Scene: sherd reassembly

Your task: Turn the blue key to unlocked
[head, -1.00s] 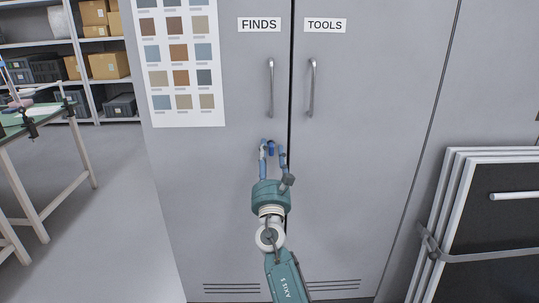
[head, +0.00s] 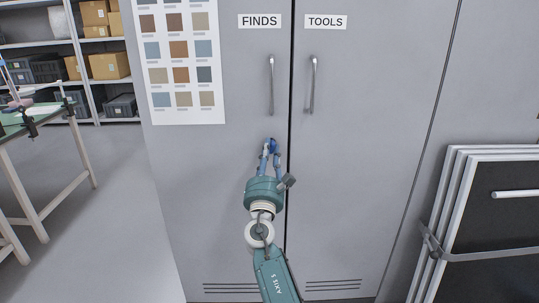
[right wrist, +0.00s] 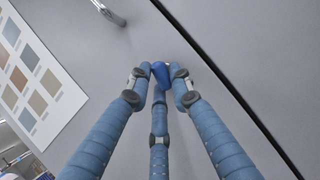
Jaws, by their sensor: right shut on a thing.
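The blue key (head: 273,142) sits in the left cabinet door, below its handle and close to the gap between the doors. In the right wrist view the blue key (right wrist: 161,75) shows between my fingertips. My right gripper (head: 270,150) is shut on it; it also shows in the right wrist view (right wrist: 161,80), with its blue fingers closed around the key. The fingers hide most of the key and the lock around it, so I cannot tell its exact turn. My left gripper is not in view.
The FINDS door has a handle (head: 271,85), and the TOOLS door has a handle (head: 312,84). A colour chart (head: 180,60) hangs on the left door. Framed panels (head: 480,225) lean at the right. A table (head: 60,150) and shelves stand at the left.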

